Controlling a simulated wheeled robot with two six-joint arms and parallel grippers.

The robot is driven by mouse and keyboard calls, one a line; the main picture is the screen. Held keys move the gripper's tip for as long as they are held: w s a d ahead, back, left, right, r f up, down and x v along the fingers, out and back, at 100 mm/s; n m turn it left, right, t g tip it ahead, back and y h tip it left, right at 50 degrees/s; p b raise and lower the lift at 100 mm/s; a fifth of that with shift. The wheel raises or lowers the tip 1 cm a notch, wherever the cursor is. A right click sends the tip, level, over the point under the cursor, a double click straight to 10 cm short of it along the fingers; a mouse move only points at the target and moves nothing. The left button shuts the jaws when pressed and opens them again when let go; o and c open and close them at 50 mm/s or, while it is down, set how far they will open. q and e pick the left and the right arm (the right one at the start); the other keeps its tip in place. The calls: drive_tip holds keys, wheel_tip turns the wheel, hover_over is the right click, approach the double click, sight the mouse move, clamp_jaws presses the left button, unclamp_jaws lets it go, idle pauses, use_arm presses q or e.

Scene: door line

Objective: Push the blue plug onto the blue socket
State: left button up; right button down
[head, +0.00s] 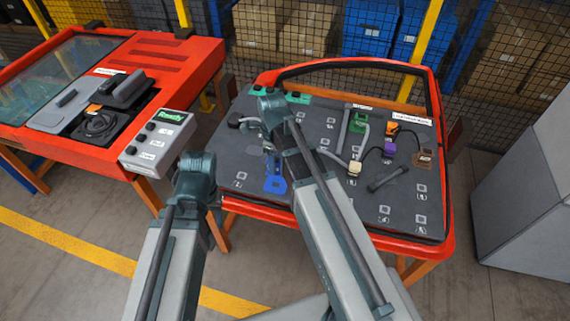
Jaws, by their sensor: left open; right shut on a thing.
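The blue socket (275,185) shows as a bright blue piece on the left part of the dark door panel. My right gripper (271,158) is just above it, shut, with blue between and below the fingers. This blue looks like the blue plug, mostly hidden by the fingers and my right arm. I cannot tell whether plug and socket touch. My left gripper (214,212) is low at the panel's left edge, away from the socket. It is open, and its fingers are largely hidden by my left arm.
A red table (185,60) with a control box (158,142) stands at left. A grey cabinet (520,185) stands at right.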

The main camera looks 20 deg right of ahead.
drive_tip(key=shift+f+b, duration=2.9)
drive_tip(key=shift+f, duration=0.05)
drive_tip(key=shift+f+b, duration=0.35)
drive_tip(key=shift+f+b, duration=0.5)
drive_tip(key=shift+f, duration=0.05)
drive_tip(key=shift+r, duration=0.2)
drive_tip(key=shift+w+f, duration=0.1)
drive_tip(key=shift+f, duration=0.1)
drive_tip(key=shift+r, duration=0.1)
drive_tip(key=c, duration=0.8)
unclamp_jaws()
drive_tip(key=shift+c, duration=0.2)
drive_tip(key=o, duration=0.5)
drive_tip(key=shift+o, duration=0.2)
drive_tip(key=shift+r, duration=0.1)
